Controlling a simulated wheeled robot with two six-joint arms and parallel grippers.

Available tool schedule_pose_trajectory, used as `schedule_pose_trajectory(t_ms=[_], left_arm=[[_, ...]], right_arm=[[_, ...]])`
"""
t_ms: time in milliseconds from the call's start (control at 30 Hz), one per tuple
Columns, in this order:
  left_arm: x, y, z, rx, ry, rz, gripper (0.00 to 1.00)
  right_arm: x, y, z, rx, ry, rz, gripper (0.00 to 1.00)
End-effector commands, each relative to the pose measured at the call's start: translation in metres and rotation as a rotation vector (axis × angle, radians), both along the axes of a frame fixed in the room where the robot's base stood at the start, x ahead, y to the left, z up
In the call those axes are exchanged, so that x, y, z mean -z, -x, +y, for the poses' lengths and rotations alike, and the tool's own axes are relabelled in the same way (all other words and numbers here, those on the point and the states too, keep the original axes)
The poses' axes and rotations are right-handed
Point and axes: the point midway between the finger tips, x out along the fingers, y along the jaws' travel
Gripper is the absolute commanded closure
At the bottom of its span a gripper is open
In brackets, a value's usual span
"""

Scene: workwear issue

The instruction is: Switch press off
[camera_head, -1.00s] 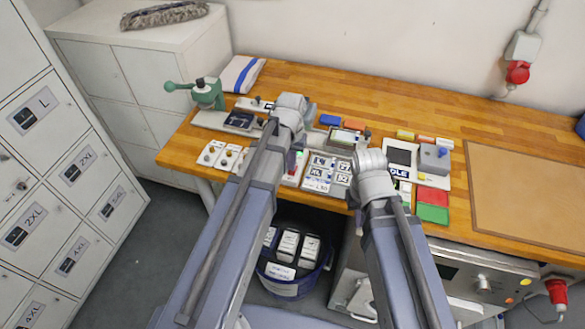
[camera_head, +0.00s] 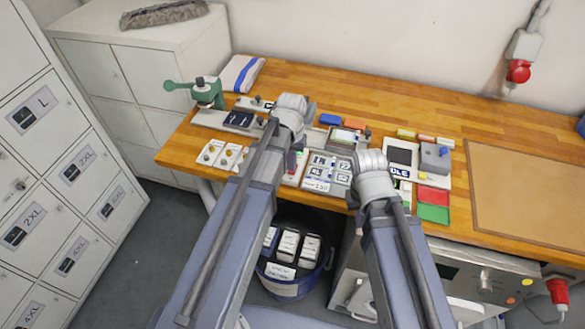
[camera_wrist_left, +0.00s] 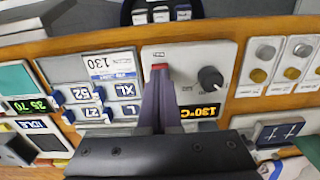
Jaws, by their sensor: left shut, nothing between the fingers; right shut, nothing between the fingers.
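In the left wrist view a pale control panel (camera_wrist_left: 225,55) carries a black knob (camera_wrist_left: 210,78), a display (camera_wrist_left: 200,112) reading 130°C and a small red switch (camera_wrist_left: 160,67). My left gripper (camera_wrist_left: 161,74) is shut and empty, its fingertips at the red switch; I cannot tell if they touch it. In the head view the left gripper (camera_head: 292,160) shows only partly, beside its own arm, which hides most of the panel. The switch's position cannot be read. My right arm reaches the bench's front area, but its gripper is hidden behind the arm.
A size-label board (camera_head: 326,172) lies beside the panel, between my arms. A green lever tool (camera_head: 207,93) stands at the bench's left. An IDLE device (camera_head: 402,157), red (camera_head: 433,194) and green pads (camera_head: 432,214) lie right. A bin (camera_head: 282,288) stands below.

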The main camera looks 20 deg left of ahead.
Motion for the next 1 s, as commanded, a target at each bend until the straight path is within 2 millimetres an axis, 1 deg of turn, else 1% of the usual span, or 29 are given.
schedule_pose_trajectory(t_ms=[1000], left_arm=[[0.013, 0.000, 0.000, 0.000, 0.000, 0.000, 1.00]], right_arm=[[0.013, 0.000, 0.000, 0.001, 0.000, 0.000, 1.00]])
